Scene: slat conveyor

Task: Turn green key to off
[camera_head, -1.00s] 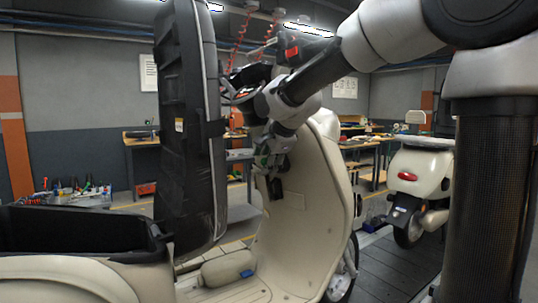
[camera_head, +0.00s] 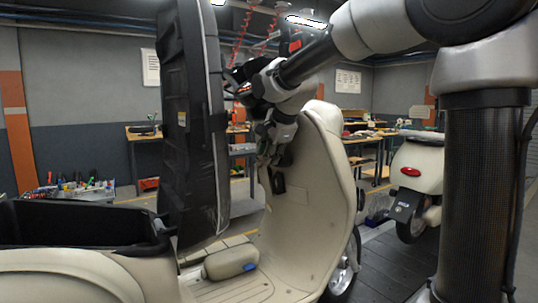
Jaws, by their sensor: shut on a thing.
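A cream scooter stands in front of me, and its leg shield (camera_head: 322,205) faces my side. My gripper (camera_head: 274,178) is at the upper inner face of the leg shield, below the handlebar, with its fingers pointing down toward the panel. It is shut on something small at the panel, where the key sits. The green key is hidden by the fingers and the wrist, so its angle cannot be told.
The scooter's raised dark seat (camera_head: 190,120) stands upright just left of my arm, above the open black storage bin (camera_head: 75,222). A beige bottle (camera_head: 230,262) lies on the footboard. Another scooter (camera_head: 417,175) stands behind at right, with workbenches along the back.

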